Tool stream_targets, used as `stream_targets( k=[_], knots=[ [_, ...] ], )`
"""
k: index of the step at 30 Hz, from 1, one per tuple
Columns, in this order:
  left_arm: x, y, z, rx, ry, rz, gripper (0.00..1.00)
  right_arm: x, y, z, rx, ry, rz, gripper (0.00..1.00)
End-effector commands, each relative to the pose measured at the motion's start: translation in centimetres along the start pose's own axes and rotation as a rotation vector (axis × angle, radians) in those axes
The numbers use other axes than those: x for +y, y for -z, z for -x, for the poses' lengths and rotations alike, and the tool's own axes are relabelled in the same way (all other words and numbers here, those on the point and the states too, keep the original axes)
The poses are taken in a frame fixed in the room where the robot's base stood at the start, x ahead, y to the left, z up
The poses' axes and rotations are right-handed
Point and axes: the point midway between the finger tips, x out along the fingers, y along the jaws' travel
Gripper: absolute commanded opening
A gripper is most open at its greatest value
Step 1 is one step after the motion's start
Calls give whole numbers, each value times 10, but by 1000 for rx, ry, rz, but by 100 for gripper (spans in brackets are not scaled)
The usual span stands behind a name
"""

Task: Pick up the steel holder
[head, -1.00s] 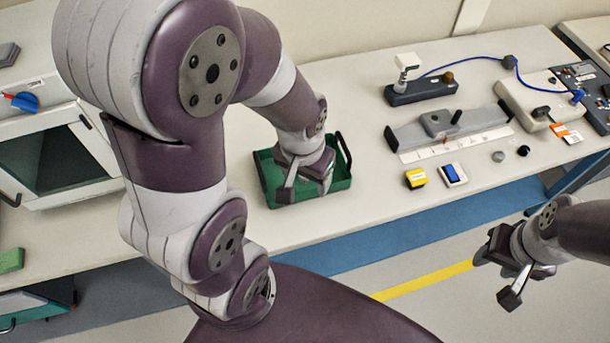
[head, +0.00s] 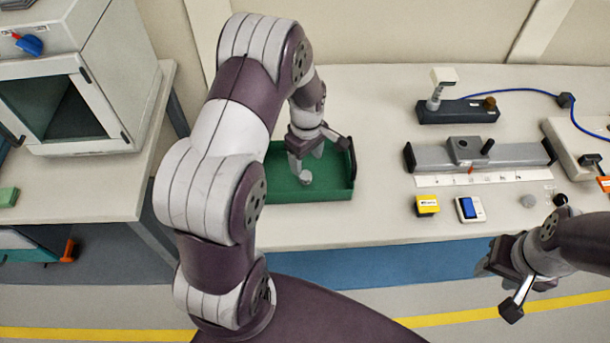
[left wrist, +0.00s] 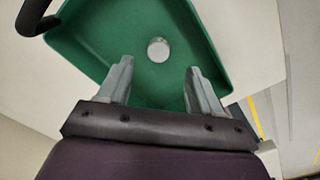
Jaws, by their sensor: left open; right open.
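A small round steel piece, which looks like the steel holder (left wrist: 158,50), lies on the floor of the green tray (left wrist: 88,52). In the head view the steel holder (head: 305,177) shows just below a finger of my left gripper (head: 316,153). My left gripper is open above the tray (head: 347,185). In the left wrist view the steel holder is ahead of and roughly centred between the open fingers (left wrist: 159,72), with nothing held. My right gripper (head: 500,290) is open and empty, in front of the table at the right.
A dark stand (head: 458,111) is behind. A white cabinet (head: 95,105) stands left. The tray has a dark handle.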

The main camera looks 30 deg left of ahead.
Motion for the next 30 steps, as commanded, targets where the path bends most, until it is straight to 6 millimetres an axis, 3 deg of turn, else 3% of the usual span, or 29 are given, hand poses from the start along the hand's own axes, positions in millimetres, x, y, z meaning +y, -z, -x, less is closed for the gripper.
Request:
stream_targets(
  k=[12,20,25,26,30],
  knots=[
    [0,5,-62,-1,1,-3,65,0,1,11,0,0,0,45],
    [1,6,-67,1,-3,-3,65,0,1,11,0,0,0,45],
    [1,6,-67,1,-2,-3,9,0,1,11,0,0,0,45],
    [1,6,-67,1,-2,-3,4,0,1,11,0,0,0,45],
    [1,6,-67,1,-2,-3,4,0,1,11,0,0,0,45]
  ],
)
